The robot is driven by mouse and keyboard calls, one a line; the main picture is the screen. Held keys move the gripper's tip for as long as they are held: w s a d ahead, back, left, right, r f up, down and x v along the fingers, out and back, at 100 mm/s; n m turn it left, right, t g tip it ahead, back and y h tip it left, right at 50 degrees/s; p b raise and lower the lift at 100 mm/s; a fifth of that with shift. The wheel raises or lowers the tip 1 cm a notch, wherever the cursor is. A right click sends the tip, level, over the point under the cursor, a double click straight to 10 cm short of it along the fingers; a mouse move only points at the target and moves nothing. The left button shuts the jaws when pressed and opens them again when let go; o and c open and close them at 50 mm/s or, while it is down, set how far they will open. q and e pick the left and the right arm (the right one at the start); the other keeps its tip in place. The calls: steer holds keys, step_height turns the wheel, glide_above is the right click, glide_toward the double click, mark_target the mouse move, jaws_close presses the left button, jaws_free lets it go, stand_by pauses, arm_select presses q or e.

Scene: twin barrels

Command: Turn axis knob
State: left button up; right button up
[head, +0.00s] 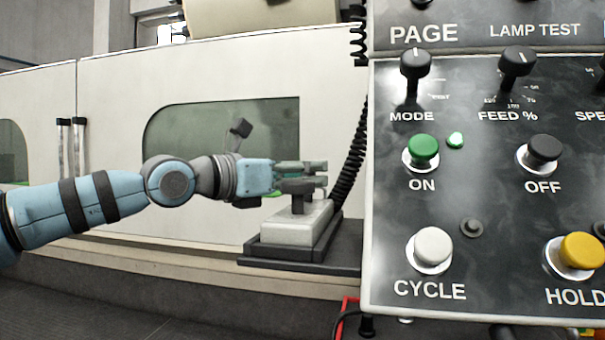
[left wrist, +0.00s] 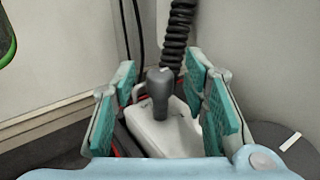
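A dark grey knob (head: 297,203) stands upright on a pale box-shaped unit (head: 290,228); no label on it is readable. My left gripper (head: 318,174) comes in from the left at the knob's upper part, in front of the machine door. In the left wrist view the gripper (left wrist: 166,100) is open, with teal pads on both sides and the knob (left wrist: 160,88) between them. Gaps show between the knob and the pads, so it is not gripped. The pale unit (left wrist: 165,132) lies below the knob. My right gripper is not in view.
A control panel (head: 480,215) fills the right side, with black MODE (head: 416,66) and FEED % (head: 517,62) knobs and several push buttons. A black coiled cable (head: 350,160) hangs beside the unit. The unit sits on a dark ledge (head: 345,245). The machine door (head: 110,110) stands behind.

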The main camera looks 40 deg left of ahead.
arm_select(q)
steer(key=shift+a+r, duration=0.1)
steer(key=shift+r, duration=0.5)
step_height(320, 180, up, 9)
steer(key=shift+f, duration=0.1)
